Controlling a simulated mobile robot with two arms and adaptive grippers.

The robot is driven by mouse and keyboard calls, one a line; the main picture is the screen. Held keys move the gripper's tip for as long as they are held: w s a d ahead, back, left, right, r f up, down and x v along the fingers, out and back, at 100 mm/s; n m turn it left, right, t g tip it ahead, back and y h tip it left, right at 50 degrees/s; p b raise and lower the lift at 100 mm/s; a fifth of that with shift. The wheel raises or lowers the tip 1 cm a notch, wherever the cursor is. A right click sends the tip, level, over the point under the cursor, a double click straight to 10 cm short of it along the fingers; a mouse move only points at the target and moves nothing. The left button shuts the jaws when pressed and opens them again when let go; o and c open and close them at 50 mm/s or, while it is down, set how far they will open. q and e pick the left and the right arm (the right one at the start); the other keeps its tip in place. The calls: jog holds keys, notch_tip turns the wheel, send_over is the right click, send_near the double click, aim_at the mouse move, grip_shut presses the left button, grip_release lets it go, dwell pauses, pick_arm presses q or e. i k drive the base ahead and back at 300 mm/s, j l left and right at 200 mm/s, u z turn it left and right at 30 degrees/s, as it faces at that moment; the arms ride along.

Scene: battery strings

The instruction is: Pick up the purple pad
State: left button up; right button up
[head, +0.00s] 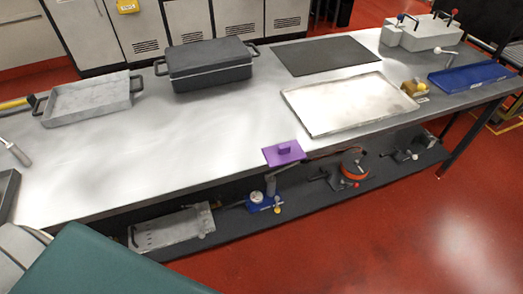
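The purple pad (284,153) is a flat purple plate with a small raised purple block on its top. It lies at the front edge of the long grey worktable (200,135), near the middle of the head view. Its front part seems to reach the table's edge; I cannot tell whether it overhangs. Neither of my grippers shows in the head view, and nothing is seen touching the pad.
A silver tray (350,103) lies right of the pad, with a dark mat (325,55) behind. A dark lidded box (210,64) and a grey handled tray (88,98) stand at back left. A blue tray (470,77) is far right. The lower shelf (240,222) holds several tools.

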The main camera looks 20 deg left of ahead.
aim_at(284, 150)
jog(key=i+l+u, duration=0.15)
jog(key=u, duration=0.35)
jog(key=i+l+u, duration=0.1)
jog(key=u, duration=0.4)
jog(key=l+u, duration=0.35)
jog(key=u, duration=0.15)
jog(key=l+u, duration=0.25)
jog(key=u, duration=0.25)
